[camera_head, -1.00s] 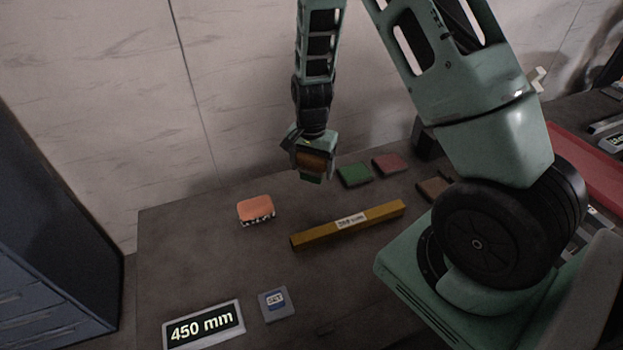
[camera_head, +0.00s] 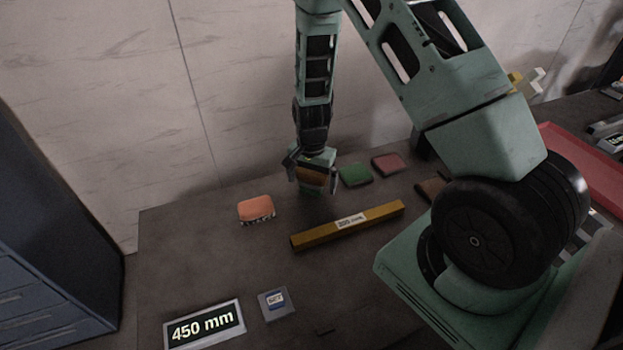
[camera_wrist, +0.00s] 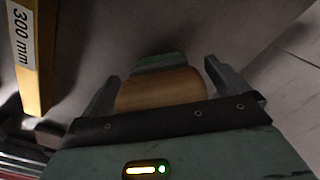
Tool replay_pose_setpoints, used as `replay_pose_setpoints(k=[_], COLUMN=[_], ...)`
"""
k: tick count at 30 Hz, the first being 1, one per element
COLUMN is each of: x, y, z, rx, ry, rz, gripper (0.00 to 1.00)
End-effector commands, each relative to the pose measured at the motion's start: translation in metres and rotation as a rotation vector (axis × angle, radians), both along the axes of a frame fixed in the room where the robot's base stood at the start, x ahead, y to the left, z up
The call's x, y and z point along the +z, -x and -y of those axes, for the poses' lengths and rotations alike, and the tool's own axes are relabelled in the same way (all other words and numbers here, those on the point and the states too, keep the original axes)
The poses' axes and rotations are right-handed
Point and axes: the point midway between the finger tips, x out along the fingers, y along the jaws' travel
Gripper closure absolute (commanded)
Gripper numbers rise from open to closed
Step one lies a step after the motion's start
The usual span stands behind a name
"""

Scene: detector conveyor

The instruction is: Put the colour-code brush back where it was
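My gripper (camera_head: 312,184) holds a wooden-brown block with a green part at its far end, which I take for the colour-code brush (camera_wrist: 160,90). In the wrist view the two fingers lie on either side of it. In the head view it hangs low near the table's back edge, left of a flat green pad (camera_head: 355,174). A red pad (camera_head: 388,163) and a brown pad (camera_head: 430,188), partly hidden by my arm, lie further right. I cannot tell whether the brush touches the table.
An orange block with a bristly-looking lower edge (camera_head: 256,209) lies to the left. A yellow bar (camera_head: 320,233) marked 300 mm lies in front of my gripper. A 450 mm display (camera_head: 180,330) and a SET button (camera_head: 277,304) are at the front. A wall stands behind.

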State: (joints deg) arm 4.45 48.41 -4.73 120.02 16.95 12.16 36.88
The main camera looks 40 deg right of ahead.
Motion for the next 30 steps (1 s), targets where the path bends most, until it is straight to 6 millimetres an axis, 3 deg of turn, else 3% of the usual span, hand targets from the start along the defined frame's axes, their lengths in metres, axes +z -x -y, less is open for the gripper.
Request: replay_pose_setpoints(k=[10,24,30], x=[0.014,0.101,0.121], y=[-0.001,-0.001,0.000], z=[0.000,0.000,-0.002], rx=[0.001,0.002,0.006], ry=[0.001,0.001,-0.002], rz=[0.003,0.005,0.001], gripper=[0.01,0.01,0.01])
